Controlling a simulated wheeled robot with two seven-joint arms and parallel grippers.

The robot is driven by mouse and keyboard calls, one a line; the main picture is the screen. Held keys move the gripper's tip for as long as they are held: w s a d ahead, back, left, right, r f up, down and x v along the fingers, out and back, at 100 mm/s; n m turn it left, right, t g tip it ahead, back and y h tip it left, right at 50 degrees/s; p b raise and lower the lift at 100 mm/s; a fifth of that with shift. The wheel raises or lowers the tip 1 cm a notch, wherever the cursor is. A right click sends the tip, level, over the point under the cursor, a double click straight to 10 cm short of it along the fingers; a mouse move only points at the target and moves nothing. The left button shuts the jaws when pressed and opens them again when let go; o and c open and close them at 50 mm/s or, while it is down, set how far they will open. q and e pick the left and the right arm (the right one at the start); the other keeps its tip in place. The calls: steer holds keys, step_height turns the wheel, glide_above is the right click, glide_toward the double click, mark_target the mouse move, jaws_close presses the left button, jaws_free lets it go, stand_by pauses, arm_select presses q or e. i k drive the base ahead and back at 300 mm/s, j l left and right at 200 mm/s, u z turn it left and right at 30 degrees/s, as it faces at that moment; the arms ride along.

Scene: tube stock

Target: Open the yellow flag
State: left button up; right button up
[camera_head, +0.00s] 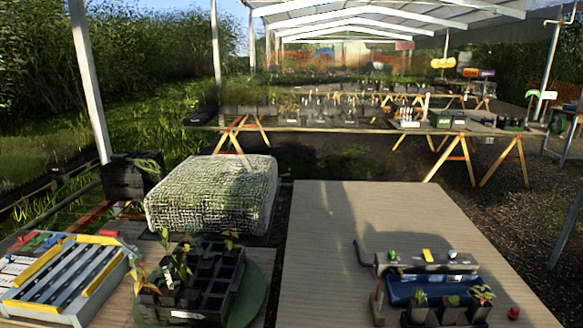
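A small yellow piece (427,255), which may be the yellow flag, stands on top of the grey bar (440,268) of a bench fixture at the lower right. It looks upright, but it is too small to tell whether it is open or shut. Neither of my grippers shows in the head view.
The fixture holds a blue part (408,290) and potted seedlings (453,309); a dark bent rod (362,253) sticks up left. A red piece (514,312) lies right. The table's far part (350,205) is clear. A black pot tray (215,300) stands left.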

mark_target(60, 242)
steer(key=u, duration=1.4)
